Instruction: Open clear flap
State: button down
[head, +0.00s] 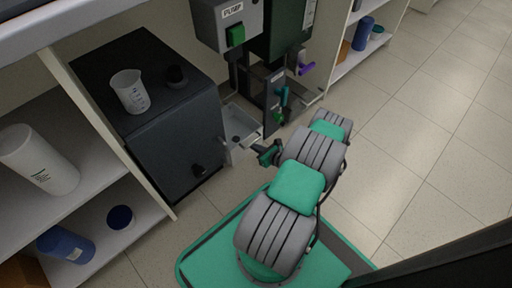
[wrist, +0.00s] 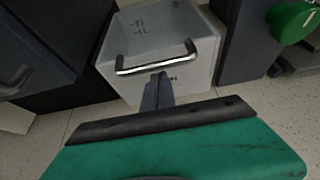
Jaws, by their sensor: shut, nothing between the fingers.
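A pale, see-through box front with a metal bar handle, which I take for the clear flap (wrist: 190,70), is in the upper middle of the wrist view. Its handle (wrist: 135,70) runs across it, and part of a dark letter shows below. The box behind it looks open at the top. In the head view the clear flap (head: 246,143) is low between the dark cabinet and the pump stand. My gripper (wrist: 159,76) is shut and empty, its fingertips just below the handle bar; I cannot tell whether they touch it. In the head view my gripper (head: 266,154) is close in front of the flap.
A dark cabinet (head: 170,150) with a beaker (head: 130,92) on top stands left. A grey box marked PUMP (head: 225,25), a green knob (head: 277,118) and a purple lever (head: 305,69) are behind. Tiled floor (head: 400,180) is free at right.

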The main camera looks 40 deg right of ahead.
jog(key=shift+r+p, duration=2.55)
jog(key=shift+r, duration=1.15)
jog(key=w+r+p, duration=0.4)
jog(key=w+r, duration=1.1)
jog(key=w, duration=0.5)
jog(key=shift+a+r, duration=0.3)
jog(key=shift+r, duration=0.1)
jog(key=s+f+p, duration=0.2)
jog(key=s+p, duration=0.1)
jog(key=s, duration=1.9)
jog(key=shift+d, duration=0.35)
